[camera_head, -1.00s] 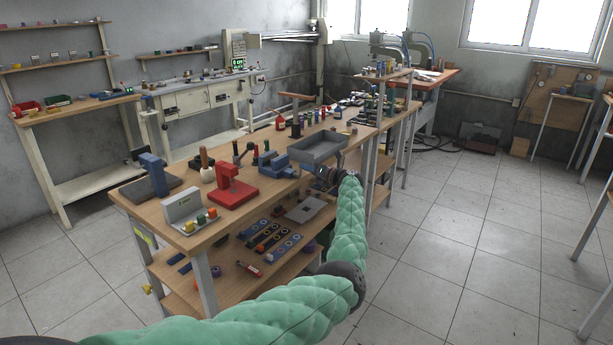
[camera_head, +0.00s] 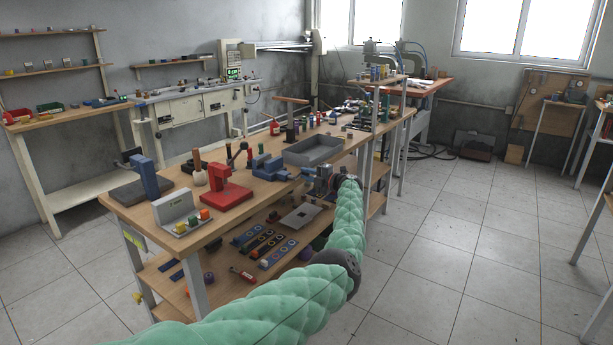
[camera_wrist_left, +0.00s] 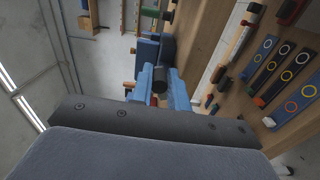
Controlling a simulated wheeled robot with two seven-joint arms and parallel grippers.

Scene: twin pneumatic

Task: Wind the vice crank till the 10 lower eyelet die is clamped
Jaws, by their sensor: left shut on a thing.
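The blue vice (camera_head: 268,166) stands on the workbench near its front edge, left of a grey tray. In the left wrist view the blue vice (camera_wrist_left: 149,50) shows beyond the fingers. My left gripper (camera_head: 322,178) is at the bench's front edge, just right of the vice. In the left wrist view its two blue fingers (camera_wrist_left: 162,88) are closed around the dark end of the vice crank (camera_wrist_left: 161,73). The 10 lower eyelet die cannot be made out in either view. My right gripper is not in view.
The grey tray (camera_head: 312,151) lies right behind my left gripper. A red press (camera_head: 229,190) and a blue press (camera_head: 146,176) stand to the left on the bench. Dies in strips (camera_head: 268,243) lie on the lower shelf.

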